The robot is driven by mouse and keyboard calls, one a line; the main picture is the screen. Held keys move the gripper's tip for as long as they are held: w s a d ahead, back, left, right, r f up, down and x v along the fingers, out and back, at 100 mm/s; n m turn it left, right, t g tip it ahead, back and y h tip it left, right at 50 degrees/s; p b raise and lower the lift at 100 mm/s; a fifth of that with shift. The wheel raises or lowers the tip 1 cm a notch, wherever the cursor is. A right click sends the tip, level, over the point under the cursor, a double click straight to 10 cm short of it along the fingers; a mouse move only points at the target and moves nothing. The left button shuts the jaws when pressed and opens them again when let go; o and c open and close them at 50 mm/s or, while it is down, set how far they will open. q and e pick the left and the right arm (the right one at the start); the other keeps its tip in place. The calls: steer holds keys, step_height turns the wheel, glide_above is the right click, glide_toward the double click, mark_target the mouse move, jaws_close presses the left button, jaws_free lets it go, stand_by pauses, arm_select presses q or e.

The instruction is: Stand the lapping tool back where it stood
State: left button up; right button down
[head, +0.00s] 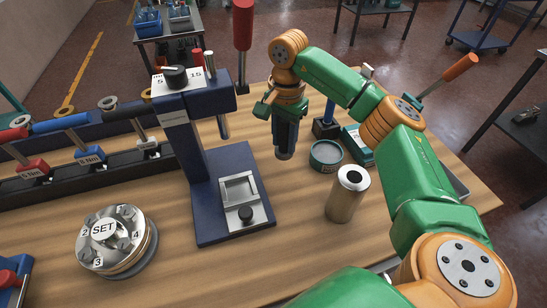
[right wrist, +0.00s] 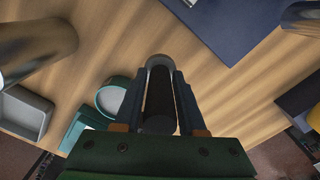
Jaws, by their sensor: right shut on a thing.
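My right gripper (head: 286,128) points down behind the blue press and to its right. It is shut on a dark cylinder with a paler metal end, which I take to be the lapping tool (head: 284,152). In the right wrist view the tool (right wrist: 159,98) lies between the two fingers (right wrist: 160,112), its pale end pointing away from the palm. The fingers hide most of it in the head view. I cannot tell whether its lower end touches the table. My left gripper is not in view.
A steel cylinder with a dark hole (head: 346,198) stands front right of the tool. A round green tin (head: 326,156), a green box (head: 357,146) and a blue stand (head: 326,129) are to the right. The press base (head: 212,214) is left. Bare wood lies at front.

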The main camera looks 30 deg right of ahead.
mark_target(285, 129)
steer(key=f, duration=0.2)
steer(key=f+p, duration=0.1)
steer(key=f, duration=0.1)
steer(key=shift+s+d+f, duration=0.1)
steer(key=shift+d+f, duration=0.1)
steer(key=shift+f, duration=0.2)
steer(key=shift+a+f, duration=0.15)
steer(key=shift+a, duration=0.05)
steer(key=shift+f, duration=0.15)
steer(key=shift+c, duration=2.4)
jaws_free()
step_height(285, 129, up, 8)
steer(key=shift+r+b, duration=0.2)
steer(key=shift+b, duration=0.7)
step_height(285, 129, up, 4)
steer(key=shift+r+p, duration=0.1)
steer(key=shift+p, duration=0.4)
steer(key=shift+d, duration=0.1)
